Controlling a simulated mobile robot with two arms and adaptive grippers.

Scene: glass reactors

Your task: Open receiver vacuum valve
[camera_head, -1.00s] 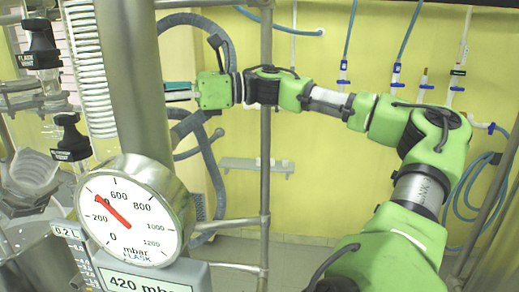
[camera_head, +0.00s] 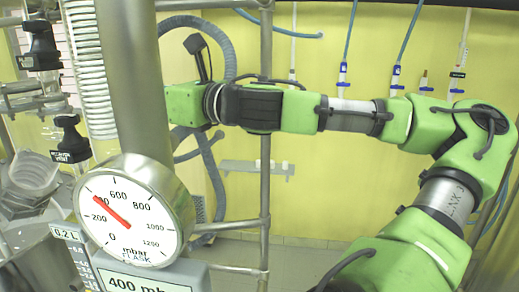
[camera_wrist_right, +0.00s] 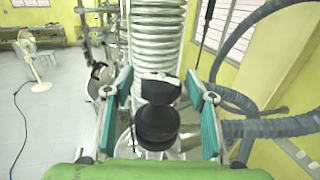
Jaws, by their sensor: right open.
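In the right wrist view, a black valve knob (camera_wrist_right: 157,122) sits in front of a coiled glass condenser (camera_wrist_right: 157,35). My right gripper (camera_wrist_right: 158,82) is open, its two teal-padded fingers on either side of the knob with gaps visible. In the head view, the right gripper's fingers are hidden behind the steel column. Two black valve knobs show at the left of the head view, an upper one (camera_head: 42,45) and a lower one (camera_head: 70,135). My left gripper is out of view.
A round gauge (camera_head: 132,215) with a 400 mbar display (camera_head: 150,283) stands in the foreground. A thick steel column (camera_head: 135,90) and a thin upright pole (camera_head: 265,180) flank my right wrist. A grey corrugated hose (camera_wrist_right: 275,126) runs right of the gripper.

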